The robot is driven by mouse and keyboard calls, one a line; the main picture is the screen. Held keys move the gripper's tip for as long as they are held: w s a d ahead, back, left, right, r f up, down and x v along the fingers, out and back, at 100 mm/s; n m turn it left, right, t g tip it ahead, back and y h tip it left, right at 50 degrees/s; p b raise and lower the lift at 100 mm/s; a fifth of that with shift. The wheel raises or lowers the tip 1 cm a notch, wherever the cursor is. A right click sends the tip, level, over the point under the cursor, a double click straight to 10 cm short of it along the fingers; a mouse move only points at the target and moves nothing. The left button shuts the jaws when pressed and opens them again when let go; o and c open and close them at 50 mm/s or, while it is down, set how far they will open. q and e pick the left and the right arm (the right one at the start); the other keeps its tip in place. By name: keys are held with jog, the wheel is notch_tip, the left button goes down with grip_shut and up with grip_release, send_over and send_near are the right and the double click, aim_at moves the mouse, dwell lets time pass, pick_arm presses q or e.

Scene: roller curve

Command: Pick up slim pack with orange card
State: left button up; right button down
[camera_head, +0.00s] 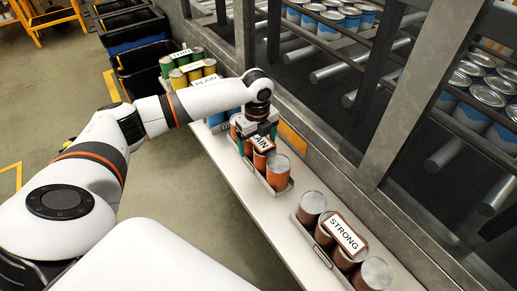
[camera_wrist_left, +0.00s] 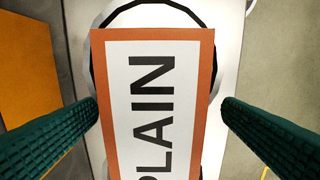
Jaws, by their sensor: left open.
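A slim pack of orange-brown cans (camera_head: 279,174) stands in a narrow tray on the white ledge. Its orange-edged card (camera_head: 263,146) is partly covered by my gripper in the head view; in the left wrist view the card (camera_wrist_left: 158,60) reads "PLAIN". My left gripper (camera_head: 256,138) is open over this pack, pointing down. In the left wrist view its two dark green fingers (camera_wrist_left: 160,110) stand on either side of the card, with a gap on both sides. My right gripper is out of view.
A pack of brown cans with a "STRONG" card (camera_head: 344,233) stands nearer on the ledge (camera_head: 235,180). Blue (camera_head: 217,120), yellow (camera_head: 180,80) and green (camera_head: 167,65) packs stand farther back. A metal rack post (camera_head: 370,150) and rollers with blue cans (camera_head: 485,97) line the right side.

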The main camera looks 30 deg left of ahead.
pick_arm(q)
notch_tip(320, 180, down, 4)
jog(key=shift+w+f+p, duration=0.1)
jog(key=shift+w+p, duration=0.05)
jog(key=shift+p, duration=0.35)
jog(key=c, duration=1.9)
jog(key=shift+w+r, duration=0.15)
jog(key=shift+r, duration=0.05)
grip_shut()
